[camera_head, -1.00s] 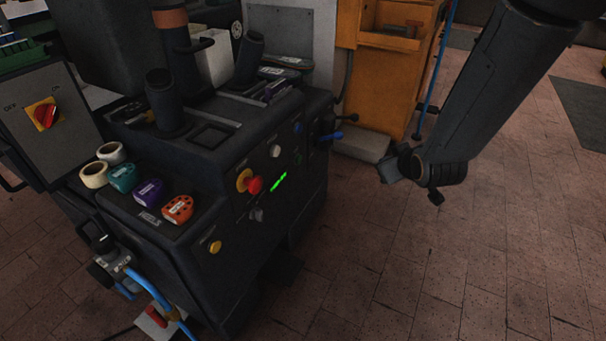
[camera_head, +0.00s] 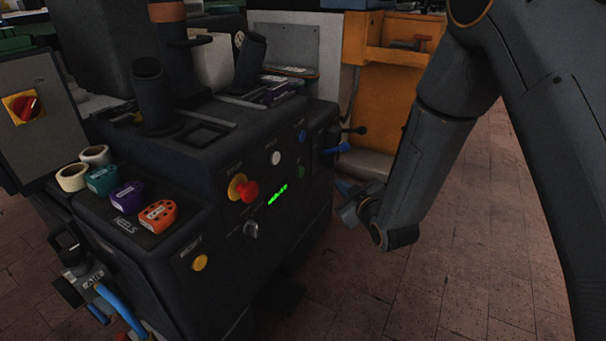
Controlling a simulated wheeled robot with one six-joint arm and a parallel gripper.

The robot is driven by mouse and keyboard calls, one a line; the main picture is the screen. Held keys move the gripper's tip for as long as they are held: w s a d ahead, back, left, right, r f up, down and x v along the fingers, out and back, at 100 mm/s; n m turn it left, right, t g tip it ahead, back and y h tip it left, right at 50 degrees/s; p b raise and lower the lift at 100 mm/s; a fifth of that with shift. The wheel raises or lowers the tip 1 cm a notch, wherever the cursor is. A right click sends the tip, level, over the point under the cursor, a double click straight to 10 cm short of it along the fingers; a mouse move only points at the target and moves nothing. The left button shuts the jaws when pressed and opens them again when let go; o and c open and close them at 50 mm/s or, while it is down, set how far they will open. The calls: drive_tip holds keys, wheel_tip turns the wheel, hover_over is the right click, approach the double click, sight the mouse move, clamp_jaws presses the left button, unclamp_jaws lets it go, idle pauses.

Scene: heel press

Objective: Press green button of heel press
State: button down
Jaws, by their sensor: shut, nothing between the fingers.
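The heel press (camera_head: 185,195) is a dark machine filling the left and middle of the view. Its right-hand panel carries a small dark green button (camera_head: 301,172), below a blue button (camera_head: 301,135) and to the right of the green lit display (camera_head: 278,195). My gripper (camera_head: 344,200) is shut and empty. It is in front of the panel's right end, to the right of and slightly lower than the green button, with a gap in the picture between them. The fingertips are small and partly hidden by my wrist.
A red knob on a yellow base (camera_head: 245,189), a white button (camera_head: 276,157) and a yellow button (camera_head: 200,263) are also on the panel. An orange cabinet (camera_head: 385,80) stands behind. The tiled floor at right is clear.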

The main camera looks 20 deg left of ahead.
sight(301, 172)
drive_tip(key=a+b, duration=0.1)
drive_tip(key=a, duration=0.7)
drive_tip(key=shift+w+a, duration=0.35)
idle(1.9)
drive_tip(key=shift+a, duration=0.4)
